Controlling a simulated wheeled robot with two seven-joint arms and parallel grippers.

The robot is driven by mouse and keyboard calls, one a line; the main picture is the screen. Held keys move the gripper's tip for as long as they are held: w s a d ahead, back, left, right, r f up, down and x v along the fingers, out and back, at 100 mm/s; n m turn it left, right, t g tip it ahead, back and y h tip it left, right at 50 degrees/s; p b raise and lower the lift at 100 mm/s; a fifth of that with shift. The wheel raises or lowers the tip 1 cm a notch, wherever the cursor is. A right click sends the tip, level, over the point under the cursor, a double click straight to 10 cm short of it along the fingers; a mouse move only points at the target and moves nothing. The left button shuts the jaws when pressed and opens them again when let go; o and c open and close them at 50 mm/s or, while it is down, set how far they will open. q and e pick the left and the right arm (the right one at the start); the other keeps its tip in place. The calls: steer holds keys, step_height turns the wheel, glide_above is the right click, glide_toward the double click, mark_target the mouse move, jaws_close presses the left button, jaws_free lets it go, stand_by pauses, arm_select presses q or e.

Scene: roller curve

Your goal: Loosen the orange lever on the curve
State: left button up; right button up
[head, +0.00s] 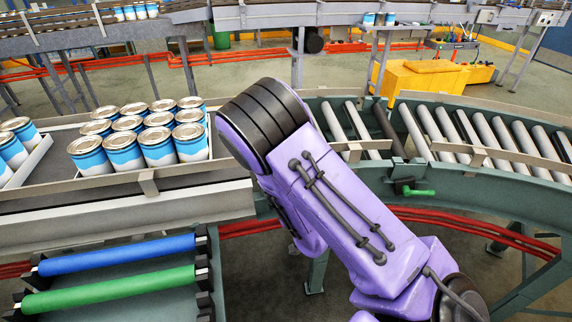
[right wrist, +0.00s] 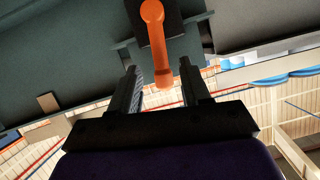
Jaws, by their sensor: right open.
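The orange lever (right wrist: 153,40) shows in the right wrist view, mounted on a dark square plate (right wrist: 184,42) on the grey-green side of the conveyor. Its handle points down in the picture. My right gripper (right wrist: 161,70) is open, with one finger on each side of the handle's free end; I cannot tell whether either finger touches it. In the head view my purple right arm hides the orange lever and the right gripper. The roller curve (head: 480,205) runs to the right behind the arm. My left gripper is not in view.
A green lever (head: 418,191) sits on the curve's side, right of my arm. At left, white-and-blue cans (head: 158,147) stand in trays on a belt conveyor. Blue (head: 118,254) and green (head: 110,291) rollers lie in front. Red pipes (head: 470,225) run below the curve.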

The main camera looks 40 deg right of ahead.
steer(key=p+v, duration=0.4)
steer(key=v, duration=0.3)
steer(key=shift+p, duration=0.4)
steer(key=shift+s, duration=0.1)
steer(key=s+a+f+g+y+b, duration=0.1)
steer(key=s+a+f+g+b, duration=0.2)
steer(key=s+f, duration=0.6)
steer(key=s+a+f+g+y+b, duration=0.1)
steer(key=s+a+f+g+b, duration=0.2)
steer(key=f, duration=1.1)
steer(key=s+g, duration=0.3)
steer(key=s, duration=0.3)
steer(key=shift+s+a+f, duration=0.2)
steer(key=shift+a, duration=0.15)
